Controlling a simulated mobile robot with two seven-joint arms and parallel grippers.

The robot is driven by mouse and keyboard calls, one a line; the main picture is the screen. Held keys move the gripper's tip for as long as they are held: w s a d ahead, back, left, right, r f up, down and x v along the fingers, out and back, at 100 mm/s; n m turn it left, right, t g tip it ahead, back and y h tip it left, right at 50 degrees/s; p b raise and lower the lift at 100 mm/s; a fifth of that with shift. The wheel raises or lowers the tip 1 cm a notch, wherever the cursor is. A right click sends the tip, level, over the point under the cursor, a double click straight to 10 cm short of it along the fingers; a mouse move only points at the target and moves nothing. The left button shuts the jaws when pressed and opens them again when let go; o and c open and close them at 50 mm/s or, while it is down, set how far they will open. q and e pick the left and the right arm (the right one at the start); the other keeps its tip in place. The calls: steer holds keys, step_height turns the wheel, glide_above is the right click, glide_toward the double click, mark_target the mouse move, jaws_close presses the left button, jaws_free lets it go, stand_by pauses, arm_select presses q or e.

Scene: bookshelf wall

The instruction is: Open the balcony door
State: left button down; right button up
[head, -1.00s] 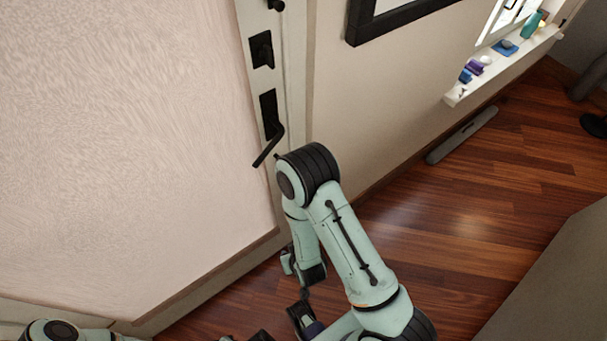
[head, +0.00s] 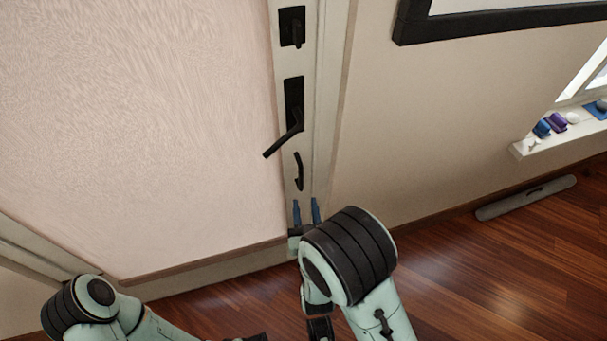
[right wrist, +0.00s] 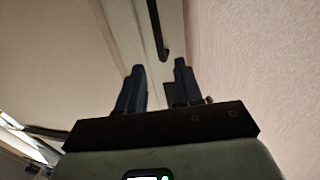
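The balcony door (head: 150,120) has a large pale textured panel and a light frame, and looks closed. On its right stile is a black lever handle (head: 290,120), its lever slanting down-left. Below it is a small black curved pull (head: 299,172), which seems to be the dark bar (right wrist: 161,45) in the right wrist view. My right gripper (head: 306,212) has blue fingers, spread apart and empty, just below the pull in the head view. The right wrist view shows the open fingers (right wrist: 158,82) too, with the bar ahead of their gap.
A black lock plate (head: 292,27) sits above the lever. A dark-framed picture (head: 480,22) hangs on the wall to the right. Small items stand on a white sill (head: 540,146). A grey bar-shaped object (head: 525,197) lies by the wall. The wooden floor (head: 500,270) is largely clear.

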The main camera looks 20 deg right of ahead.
mark_target(301, 176)
steer(key=w, duration=0.3)
steer(key=w+d, duration=0.1)
steer(key=w, duration=0.3)
steer(key=w+d, duration=0.1)
steer(key=w, duration=0.3)
jaws_close()
